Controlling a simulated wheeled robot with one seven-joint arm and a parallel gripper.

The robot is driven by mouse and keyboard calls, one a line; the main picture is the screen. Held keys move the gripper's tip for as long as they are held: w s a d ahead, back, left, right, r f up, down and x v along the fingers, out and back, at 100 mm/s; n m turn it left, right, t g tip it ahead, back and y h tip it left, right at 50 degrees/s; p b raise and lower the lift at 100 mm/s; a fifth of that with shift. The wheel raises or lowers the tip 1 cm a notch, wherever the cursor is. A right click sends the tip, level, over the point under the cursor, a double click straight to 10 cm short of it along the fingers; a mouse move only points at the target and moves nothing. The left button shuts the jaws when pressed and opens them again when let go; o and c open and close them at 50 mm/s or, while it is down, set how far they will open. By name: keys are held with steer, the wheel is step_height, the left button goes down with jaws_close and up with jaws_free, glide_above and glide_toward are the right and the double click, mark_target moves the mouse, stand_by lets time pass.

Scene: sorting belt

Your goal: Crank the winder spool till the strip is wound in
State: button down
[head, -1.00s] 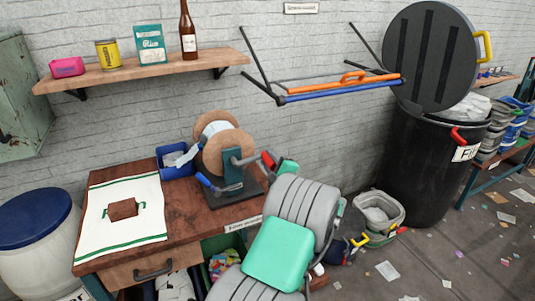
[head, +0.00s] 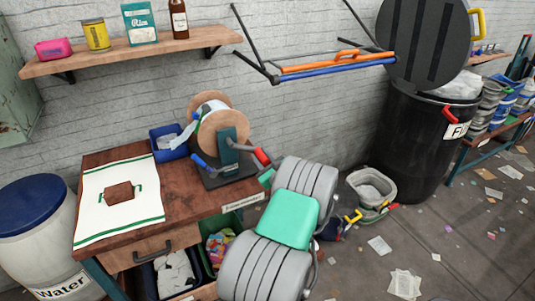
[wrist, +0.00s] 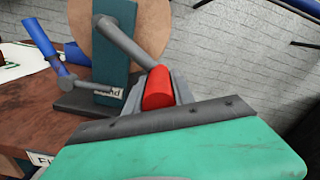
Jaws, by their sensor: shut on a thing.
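The winder spool (head: 238,104) has brown round flanges and stands in a teal post (head: 228,150) on a dark base on the workbench. A pale strip (head: 189,134) runs from the blue bin (head: 164,153) towards the spool. The crank's grey arm (wrist: 128,43) slants down right from the post to a red handle (head: 262,156), which also shows in the wrist view (wrist: 158,88). My gripper (head: 265,171) is shut on this red handle; its fingers are mostly hidden behind its teal body. A separate lever with a blue grip (wrist: 39,40) is low on the post's left.
A white cloth (head: 100,200) with a brown block (head: 118,194) lies on the bench (head: 185,203) left of the winder. A wooden shelf (head: 150,50) and a folding rack are on the wall. A black bin (head: 412,140) stands at right.

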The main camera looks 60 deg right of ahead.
steer(key=shift+w+r, duration=0.1)
steer(key=shift+r, duration=0.2)
steer(key=c, duration=1.3)
jaws_free()
steer(key=shift+a, duration=0.1)
steer(key=shift+o, duration=1)
steer(key=shift+f, duration=0.15)
steer(key=shift+s+a+f, duration=0.1)
steer(key=shift+s, duration=0.25)
steer(key=b+v, duration=0.1)
steer(key=v, duration=0.6)
steer(key=shift+a, duration=0.1)
